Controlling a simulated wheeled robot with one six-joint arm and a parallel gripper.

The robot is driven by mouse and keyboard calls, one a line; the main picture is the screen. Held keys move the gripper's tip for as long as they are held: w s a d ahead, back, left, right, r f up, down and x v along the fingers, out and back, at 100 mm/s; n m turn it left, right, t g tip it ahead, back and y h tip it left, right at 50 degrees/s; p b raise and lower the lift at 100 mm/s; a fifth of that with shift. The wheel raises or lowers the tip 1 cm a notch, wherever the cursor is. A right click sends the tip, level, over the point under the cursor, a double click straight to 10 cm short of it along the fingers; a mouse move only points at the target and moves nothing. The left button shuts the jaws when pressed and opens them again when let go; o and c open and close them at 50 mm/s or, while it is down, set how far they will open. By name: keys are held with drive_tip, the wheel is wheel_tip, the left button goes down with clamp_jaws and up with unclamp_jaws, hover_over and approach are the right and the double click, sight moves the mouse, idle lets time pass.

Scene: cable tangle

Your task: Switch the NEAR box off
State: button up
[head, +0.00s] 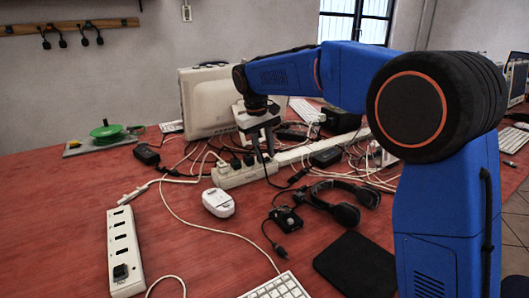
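A white power strip (123,245) lies alone at the front left of the red table. It has several sockets and a dark switch-like block (120,271) at its near end; whether that is on or off is too small to tell. A second white strip (240,175) lies farther back near the middle, with dark plugs in it. A label naming either one as the NEAR box is not readable. My gripper (263,148) points down just behind and above the second strip. Its fingers are small and dark, and whether they are open or shut is unclear. Contact is unclear too.
White cables tangle around the second strip and to its right. A white mouse-like device (218,203), headphones (345,205), a black pad (357,264) and a keyboard (278,287) lie in front. A beige case (208,98) stands behind. Table left of the front strip is clear.

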wheel_tip(320, 180, up, 17)
drive_tip(key=s+a, duration=0.1)
drive_tip(key=a, duration=0.1)
drive_tip(key=shift+s+a, duration=0.25)
drive_tip(key=shift+s, duration=0.05)
drive_tip(key=shift+s, duration=0.1)
idle(0.3)
